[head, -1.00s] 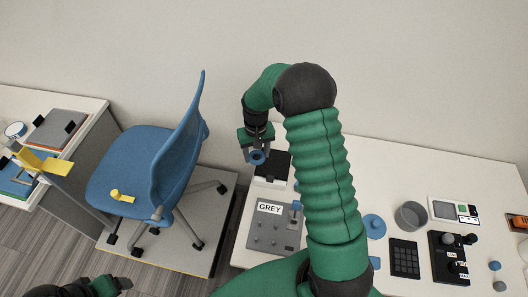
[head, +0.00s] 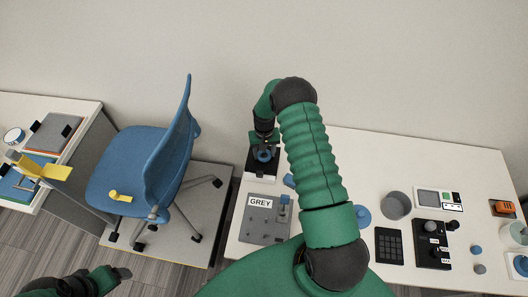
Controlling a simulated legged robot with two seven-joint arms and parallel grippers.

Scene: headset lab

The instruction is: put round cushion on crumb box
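My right gripper (head: 263,147) reaches down at the back left of the right-hand white table. It is shut on a small blue ring, which looks like the round cushion (head: 264,156). The cushion is over or just in front of a black box with a white front (head: 262,179), probably the crumb box. I cannot tell whether they touch, and the gripper partly hides the box. My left gripper (head: 122,273) is low at the bottom left, away from both tables, and its fingers are too small and dark to read.
A grey panel labelled GREY (head: 264,220) lies in front of the box. A blue disc (head: 362,216), a grey round bowl (head: 396,205), a black keypad (head: 388,245) and a black control block (head: 432,244) stand to the right. A blue chair (head: 135,165) stands left of the table.

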